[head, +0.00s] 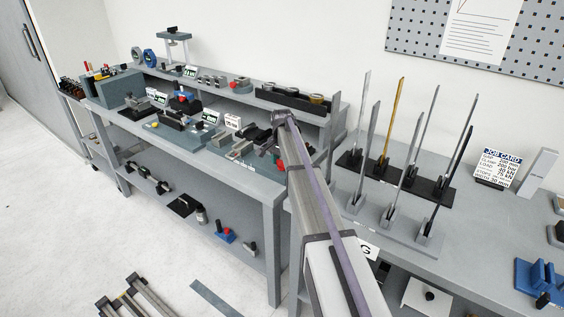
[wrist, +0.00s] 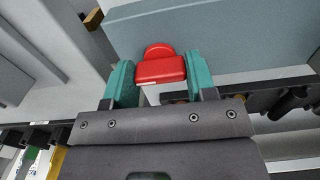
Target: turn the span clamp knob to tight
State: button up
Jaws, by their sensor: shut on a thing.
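In the wrist view, a red knob (wrist: 160,70) with a rounded top and a white mark on its lower edge sits between the two teal fingers of my gripper (wrist: 160,80). The fingers are shut on its sides. In the head view, my arm reaches over the left bench, and a small red part (head: 280,165) shows beside it. I cannot tell whether this is the same knob. My fingertips are hidden there. The knob's setting marks cannot be read.
The left bench (head: 262,187) carries fixtures and small labels, with a raised shelf (head: 245,97) behind. On the right bench, upright strips stand in a dark rack (head: 405,180) near my arm, with a job card (head: 498,167) further right. A blue-grey block (wrist: 235,45) lies close behind the knob.

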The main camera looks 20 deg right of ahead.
jog(key=o, duration=0.9)
notch_tip(320, 180, up, 11)
jog(key=p, duration=1)
jog(key=shift+f+p, duration=0.1)
jog(key=shift+p, duration=0.3)
